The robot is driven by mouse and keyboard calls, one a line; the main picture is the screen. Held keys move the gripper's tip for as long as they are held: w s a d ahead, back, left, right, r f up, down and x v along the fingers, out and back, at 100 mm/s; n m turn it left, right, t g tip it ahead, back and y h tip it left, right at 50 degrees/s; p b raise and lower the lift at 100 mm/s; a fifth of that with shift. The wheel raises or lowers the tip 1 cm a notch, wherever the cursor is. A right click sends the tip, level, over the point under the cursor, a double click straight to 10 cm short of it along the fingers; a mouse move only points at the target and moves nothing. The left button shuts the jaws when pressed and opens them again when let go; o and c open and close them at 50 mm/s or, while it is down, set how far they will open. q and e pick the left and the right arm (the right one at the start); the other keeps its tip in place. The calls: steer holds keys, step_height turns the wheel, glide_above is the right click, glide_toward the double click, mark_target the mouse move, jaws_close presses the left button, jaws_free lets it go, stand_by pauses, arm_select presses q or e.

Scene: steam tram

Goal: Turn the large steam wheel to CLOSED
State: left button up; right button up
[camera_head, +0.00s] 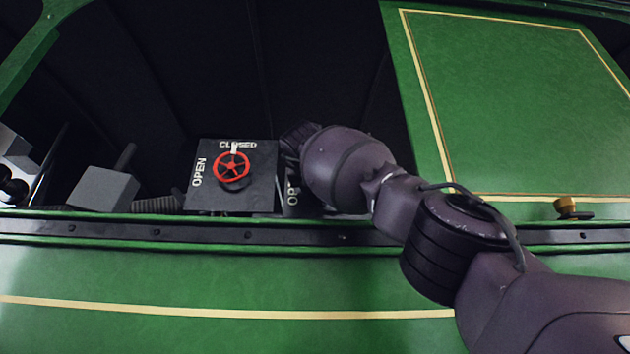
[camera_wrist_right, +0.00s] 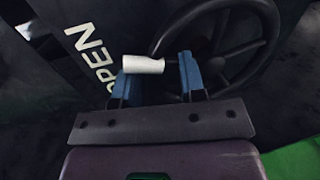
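The large steam wheel (camera_wrist_right: 235,50) is dark and spoked in the right wrist view, with a white handle (camera_wrist_right: 143,65) at its left side, near the letters OPEN. My right gripper (camera_wrist_right: 156,72) is open, with its blue fingers apart. The white handle lies across the space between the fingertips; I cannot tell whether they touch it. In the head view my right arm hides this wheel and the right gripper, leaving only part of its panel (camera_head: 291,200) visible. The left gripper is not in view.
A smaller red wheel (camera_head: 231,166) sits on a dark panel (camera_head: 262,185) left of my right arm, its white handle up at CLOSED. A grey block (camera_head: 103,189) stands further left. The green wall (camera_head: 200,280) with a dark rail (camera_head: 150,233) runs in front.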

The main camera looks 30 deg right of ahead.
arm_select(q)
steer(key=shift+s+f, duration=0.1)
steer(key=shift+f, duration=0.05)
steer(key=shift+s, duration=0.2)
arm_select(e)
jaws_close()
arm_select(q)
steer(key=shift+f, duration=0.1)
